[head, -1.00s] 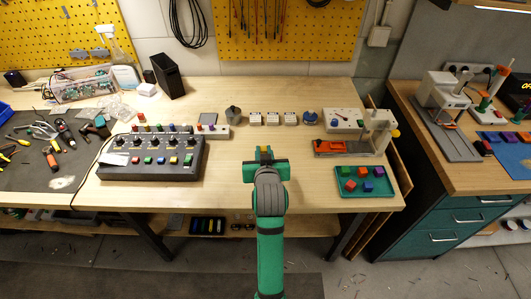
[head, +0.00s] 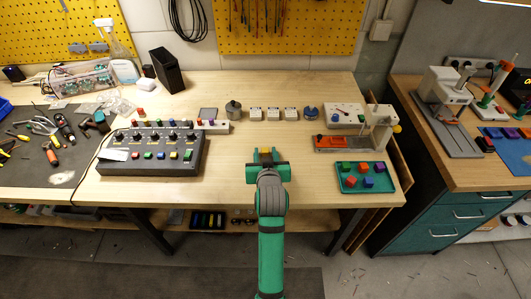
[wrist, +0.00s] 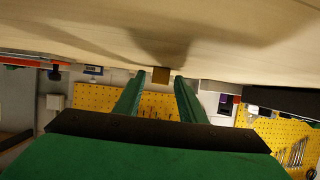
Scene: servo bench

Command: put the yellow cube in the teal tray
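The yellow cube (head: 267,151) shows at the far end of my gripper (head: 266,156), over the front-middle part of the wooden bench. In the wrist view the cube (wrist: 161,76) appears between the two green fingertips (wrist: 160,80), with a gap on each side. My gripper is open and does not visibly touch the cube. The teal tray (head: 343,187) lies to the right, near the bench's front right corner. It holds several cubes, coloured red, green, purple and blue.
A dark control box (head: 150,168) with knobs and coloured buttons stands to the left. Behind the tray is an orange-and-white fixture (head: 343,143). Small white blocks (head: 273,114) line the back. The bench between my gripper and the tray is clear.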

